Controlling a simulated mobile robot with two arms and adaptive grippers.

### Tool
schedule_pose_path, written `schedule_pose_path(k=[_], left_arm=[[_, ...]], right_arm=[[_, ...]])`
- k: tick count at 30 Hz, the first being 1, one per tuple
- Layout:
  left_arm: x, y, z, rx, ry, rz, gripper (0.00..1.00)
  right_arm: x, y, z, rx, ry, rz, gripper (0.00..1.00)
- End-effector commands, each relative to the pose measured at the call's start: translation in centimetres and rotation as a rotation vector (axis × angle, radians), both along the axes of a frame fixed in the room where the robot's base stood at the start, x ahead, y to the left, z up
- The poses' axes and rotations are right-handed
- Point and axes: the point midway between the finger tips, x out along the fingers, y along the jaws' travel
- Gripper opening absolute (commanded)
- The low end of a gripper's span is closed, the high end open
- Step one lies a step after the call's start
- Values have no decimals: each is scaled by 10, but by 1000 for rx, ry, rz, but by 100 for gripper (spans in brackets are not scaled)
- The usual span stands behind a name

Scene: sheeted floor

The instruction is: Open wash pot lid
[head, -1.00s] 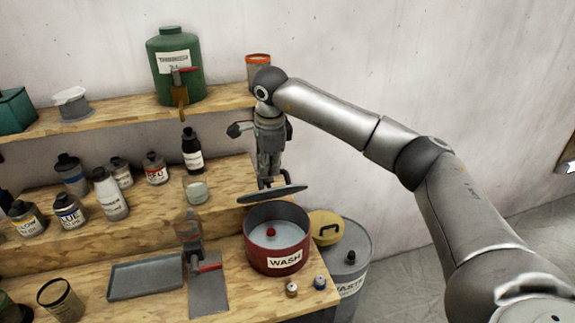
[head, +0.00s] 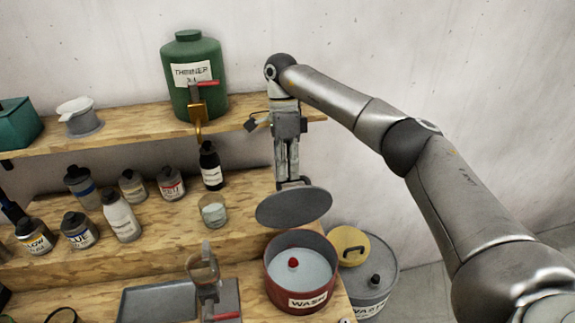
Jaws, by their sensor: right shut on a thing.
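The red wash pot (head: 303,272), labelled WASH, stands open on the lower bench at the right end. Pale liquid and a small red thing (head: 293,263) show inside it. My right gripper (head: 290,182) points down above the pot's back side and is shut on the round grey lid (head: 294,208). The lid is tilted, clear of the rim, with its broad face toward the camera. The gripper's hold on the lid's far side is partly hidden. My left gripper is not in view.
A green thinner drum (head: 195,75) with a tap stands on the top shelf. Several paint bottles (head: 122,218) and a glass jar (head: 213,211) stand on the middle step. A grey tray (head: 158,304) lies left of the pot.

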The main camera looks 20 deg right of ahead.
Motion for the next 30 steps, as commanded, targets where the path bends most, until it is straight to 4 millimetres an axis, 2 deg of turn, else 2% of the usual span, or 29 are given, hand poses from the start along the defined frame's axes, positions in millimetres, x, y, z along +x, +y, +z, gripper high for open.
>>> schedule_pose_path(k=[1, 9, 10, 15, 30], left_arm=[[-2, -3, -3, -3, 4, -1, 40], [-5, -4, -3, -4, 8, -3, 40], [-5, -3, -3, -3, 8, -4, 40], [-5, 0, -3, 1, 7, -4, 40], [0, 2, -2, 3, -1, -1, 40]], right_arm=[[-4, 2, -19, -4, 22, 5, 0], [-4, 2, -20, -3, 22, 7, 0], [-4, 2, -20, -3, 22, 7, 11], [-4, 2, -20, -6, 23, 6, 33], [-4, 0, -19, -11, 21, 2, 34]])
